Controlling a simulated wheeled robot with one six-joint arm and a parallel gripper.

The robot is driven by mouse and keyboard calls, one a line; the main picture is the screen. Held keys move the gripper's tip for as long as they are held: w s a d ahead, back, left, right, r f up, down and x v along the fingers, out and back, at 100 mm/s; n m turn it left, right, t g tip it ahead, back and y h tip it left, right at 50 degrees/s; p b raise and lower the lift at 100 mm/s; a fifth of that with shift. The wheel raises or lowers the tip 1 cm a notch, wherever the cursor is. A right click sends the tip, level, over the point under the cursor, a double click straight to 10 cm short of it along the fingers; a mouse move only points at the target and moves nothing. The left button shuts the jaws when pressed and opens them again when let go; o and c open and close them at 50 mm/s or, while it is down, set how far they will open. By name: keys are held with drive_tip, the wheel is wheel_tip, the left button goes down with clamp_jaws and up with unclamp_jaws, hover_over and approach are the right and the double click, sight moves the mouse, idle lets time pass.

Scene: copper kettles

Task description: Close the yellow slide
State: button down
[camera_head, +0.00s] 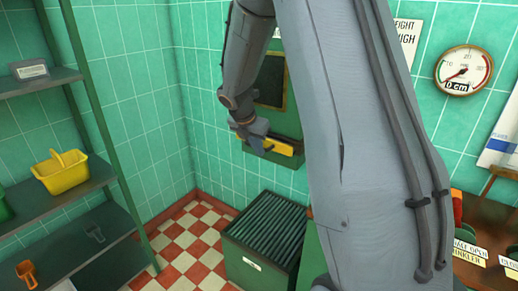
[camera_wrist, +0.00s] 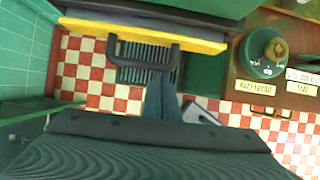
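The yellow slide (camera_head: 279,146) shows as a yellow strip low on the front of a green wall box (camera_head: 286,119), partly hidden by my arm. In the wrist view the slide (camera_wrist: 150,35) is a long yellow bar across the top, along a dark edge. My gripper (camera_head: 257,136) is at the left end of the slide in the head view.
A green slatted bin (camera_head: 266,240) stands on the checkered floor below. A shelf rack (camera_head: 85,187) with a yellow basket (camera_head: 62,173) is at left. A round gauge (camera_head: 464,70) hangs on the right wall. A counter with a green dial (camera_wrist: 267,52) is at right.

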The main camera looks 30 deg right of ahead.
drive_tip(key=shift+w+d+r, duration=0.2)
drive_tip(key=shift+r, duration=0.05)
drive_tip(key=s+a+r+b, duration=0.1)
drive_tip(key=s+a+r, duration=0.3)
drive_tip(key=a+r, duration=0.3)
drive_tip(key=shift+s+a+r+b, duration=0.3)
drive_tip(key=shift+a+r+b, duration=0.05)
drive_tip(key=shift+r+b, duration=0.05)
drive_tip(key=s+a+f+m+y, duration=0.2)
drive_tip(key=s+a+f+m, duration=0.2)
drive_tip(key=s+m, duration=0.6)
drive_tip(key=s+a+f+m+g+y, duration=0.1)
drive_tip(key=s+a+f+m+y, duration=0.1)
drive_tip(key=s+a+f+m, duration=0.2)
drive_tip(key=s+f+m, duration=0.3)
drive_tip(key=s+m, duration=0.4)
drive_tip(key=m, duration=0.3)
drive_tip(key=shift+s+f+y+b, duration=0.25)
drive_tip(key=shift+y+b, duration=0.05)
drive_tip(key=shift+b, duration=0.05)
